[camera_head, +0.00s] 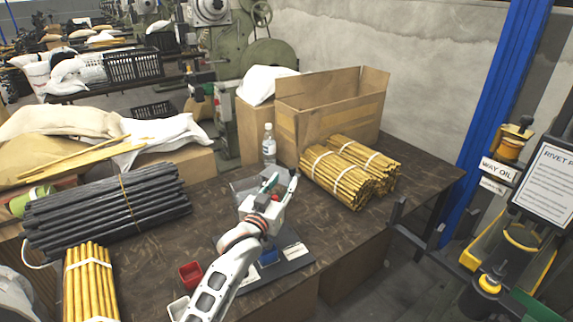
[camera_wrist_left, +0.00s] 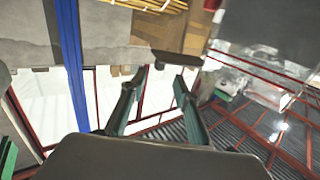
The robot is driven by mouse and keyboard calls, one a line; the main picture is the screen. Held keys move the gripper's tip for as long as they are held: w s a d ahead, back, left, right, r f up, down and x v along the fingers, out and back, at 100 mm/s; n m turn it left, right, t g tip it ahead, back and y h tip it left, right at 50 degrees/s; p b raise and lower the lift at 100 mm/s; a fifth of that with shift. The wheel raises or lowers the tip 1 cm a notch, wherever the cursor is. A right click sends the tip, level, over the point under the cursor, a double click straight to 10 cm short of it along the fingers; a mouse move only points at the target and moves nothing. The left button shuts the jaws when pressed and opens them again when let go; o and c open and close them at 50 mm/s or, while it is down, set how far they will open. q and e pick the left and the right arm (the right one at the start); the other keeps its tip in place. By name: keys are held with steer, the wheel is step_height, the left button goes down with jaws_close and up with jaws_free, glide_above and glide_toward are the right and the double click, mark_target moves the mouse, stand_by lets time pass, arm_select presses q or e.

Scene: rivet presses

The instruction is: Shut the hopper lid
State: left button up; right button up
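My left gripper (camera_head: 282,181) is above the work table, over a small fixture with a dark base plate (camera_head: 294,262). Its two fingers are apart with nothing visible between them; the left wrist view also shows them spread (camera_wrist_left: 159,76). A clear panel (camera_head: 241,187), which looks like part of the hopper or its lid, shows just left of the gripper. A clear box-like part (camera_wrist_left: 228,76) shows right of the fingers in the left wrist view, apart from them. My arm hides most of the fixture, and I cannot tell the lid's angle. My right gripper is not in view.
A water bottle (camera_head: 269,145) stands just behind the gripper. Bundled yellow rods (camera_head: 340,178) and an open cardboard box (camera_head: 340,101) are at the right and back. Black rods (camera_head: 110,210) lie left. A red bin (camera_head: 190,274) sits near the front. The table's right end is clear.

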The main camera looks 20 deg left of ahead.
mark_target(291, 171)
arm_select(q)
steer(key=w, duration=0.8)
steer(key=shift+d+b, duration=0.3)
jaws_close()
